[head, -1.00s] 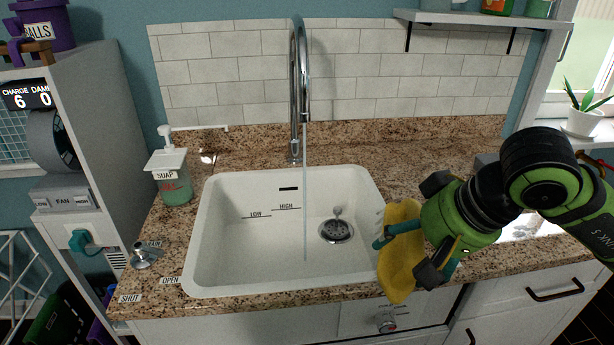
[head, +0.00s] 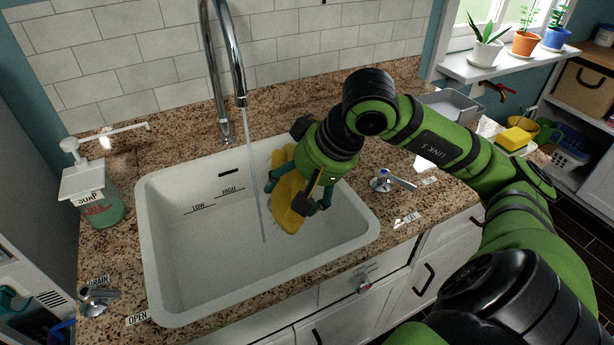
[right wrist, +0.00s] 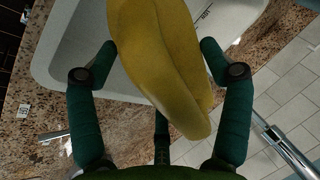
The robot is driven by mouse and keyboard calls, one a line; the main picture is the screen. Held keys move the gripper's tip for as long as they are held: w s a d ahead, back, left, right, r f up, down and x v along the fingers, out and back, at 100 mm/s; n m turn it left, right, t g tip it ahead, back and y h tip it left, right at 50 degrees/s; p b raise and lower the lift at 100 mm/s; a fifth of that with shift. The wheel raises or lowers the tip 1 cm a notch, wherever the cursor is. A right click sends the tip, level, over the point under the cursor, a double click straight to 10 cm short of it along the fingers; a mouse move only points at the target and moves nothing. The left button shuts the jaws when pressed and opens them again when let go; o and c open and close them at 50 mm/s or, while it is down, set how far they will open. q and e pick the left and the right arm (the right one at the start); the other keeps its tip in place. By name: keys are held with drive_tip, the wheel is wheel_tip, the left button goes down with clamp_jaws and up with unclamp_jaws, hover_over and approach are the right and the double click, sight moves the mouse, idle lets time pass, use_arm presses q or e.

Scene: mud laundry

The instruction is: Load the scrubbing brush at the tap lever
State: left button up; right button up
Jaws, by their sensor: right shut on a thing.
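The yellow scrubbing brush (head: 287,200) is held in my right gripper (head: 296,194), over the right part of the sink basin. In the right wrist view the brush (right wrist: 165,60) lies between the two teal fingers of the gripper (right wrist: 158,50). The tap lever (head: 392,181) is a small metal handle on the counter, right of the sink and apart from the gripper. A thin water stream (head: 254,175) falls from the chrome spout (head: 238,70), left of the brush and apart from it. My left gripper is not in view.
The white sink (head: 160,270) is otherwise clear. A soap dispenser (head: 92,195) stands at the left, with the drain lever (head: 97,298) at the front left. A grey tray (head: 452,104) and a yellow sponge (head: 514,138) lie at the right.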

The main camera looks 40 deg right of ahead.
sight(289, 189)
drive_tip(key=shift+w+a+r+p, duration=0.1)
drive_tip(key=shift+w+r+p, duration=0.05)
drive_tip(key=shift+w+p, duration=0.25)
drive_tip(key=w+p, duration=0.1)
drive_tip(key=w, duration=0.1)
drive_tip(key=w+f+p, duration=0.1)
drive_tip(key=w, duration=0.2)
drive_tip(key=shift+a+f+p, duration=0.1)
drive_tip(key=shift+a+p, duration=0.05)
drive_tip(key=shift+p, duration=0.25)
drive_tip(key=shift+w+f+b, duration=0.35)
drive_tip(key=shift+w, duration=0.5)
drive_tip(key=shift+w+a+f, duration=0.1)
drive_tip(key=shift+w+f, duration=0.1)
drive_tip(key=shift+w, duration=1.05)
drive_tip(key=shift+s+b, duration=0.1)
drive_tip(key=shift+b, duration=0.2)
drive_tip(key=shift+s+f+b, duration=0.15)
drive_tip(key=shift+s+b, duration=0.6)
drive_tip(key=shift+s, duration=0.55)
drive_tip(key=shift+s+d+b, duration=0.15)
drive_tip(key=shift+s+b, duration=0.8)
drive_tip(key=shift+s, duration=0.3)
drive_tip(key=shift+s+d+b, duration=0.15)
drive_tip(key=shift+s+b, duration=0.75)
drive_tip(key=shift+s, duration=0.5)
